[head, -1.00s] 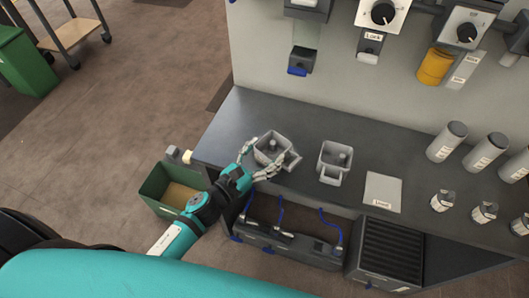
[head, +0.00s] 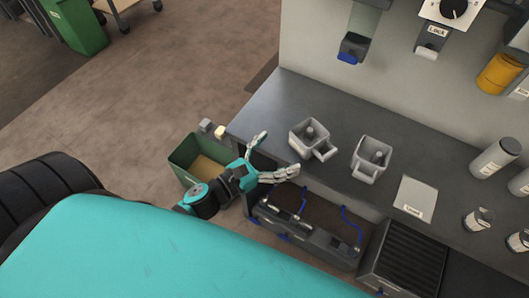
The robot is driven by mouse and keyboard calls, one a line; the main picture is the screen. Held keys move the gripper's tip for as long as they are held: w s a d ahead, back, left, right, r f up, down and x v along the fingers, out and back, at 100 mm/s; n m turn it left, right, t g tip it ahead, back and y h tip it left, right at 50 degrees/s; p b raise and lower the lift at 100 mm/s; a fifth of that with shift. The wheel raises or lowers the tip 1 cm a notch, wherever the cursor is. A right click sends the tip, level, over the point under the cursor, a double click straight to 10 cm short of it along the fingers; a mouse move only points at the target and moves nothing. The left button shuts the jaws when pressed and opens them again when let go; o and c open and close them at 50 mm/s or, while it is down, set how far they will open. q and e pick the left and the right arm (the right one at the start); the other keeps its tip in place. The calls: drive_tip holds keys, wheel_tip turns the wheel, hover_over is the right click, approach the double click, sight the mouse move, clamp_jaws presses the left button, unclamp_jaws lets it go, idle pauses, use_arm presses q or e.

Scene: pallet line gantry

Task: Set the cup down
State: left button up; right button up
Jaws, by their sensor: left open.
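A grey square cup (head: 298,143) with a post inside and a handle stands upright on the dark counter (head: 268,112), near its left end. A second, similar grey cup (head: 368,169) stands to its right. My left gripper (head: 279,153) is open and empty at the counter's front edge. Its fingers are spread, to the front left of the first cup and apart from it. My right gripper is not in view.
A labelled light square plate (head: 415,196) lies right of the cups, with several grey cylinders beyond it. A green bin (head: 183,157) stands on the floor at the counter's left end. Dispensers and a yellow canister (head: 498,74) hang on the back panel.

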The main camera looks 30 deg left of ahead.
use_arm(q)
drive_tip(key=shift+b+v, duration=0.45)
drive_tip(key=shift+v, duration=1.75)
drive_tip(key=s+a+f+n+g+y, duration=0.2)
drive_tip(key=s+f+n, duration=0.1)
drive_tip(key=f+n, duration=0.65)
drive_tip(key=s+a+f+n+g+y, duration=0.25)
drive_tip(key=f+n, duration=0.35)
drive_tip(key=f, duration=0.7)
drive_tip(key=s+a+f+n+g+y, duration=0.1)
drive_tip(key=s+f+n+g+y, duration=0.1)
drive_tip(key=f+n, duration=0.7)
drive_tip(key=s+f+n+g, duration=0.4)
drive_tip(key=s+f+n, duration=0.3)
drive_tip(key=s+f, duration=0.2)
drive_tip(key=s+f+n+g+y, duration=0.1)
drive_tip(key=s+f+n+g, duration=0.4)
drive_tip(key=s, duration=0.8)
wheel_tip(320, 180, down, 4)
drive_tip(key=shift+s+d+f+n, duration=0.1)
drive_tip(key=shift+s+d+n, duration=0.3)
drive_tip(key=shift+n, duration=0.65)
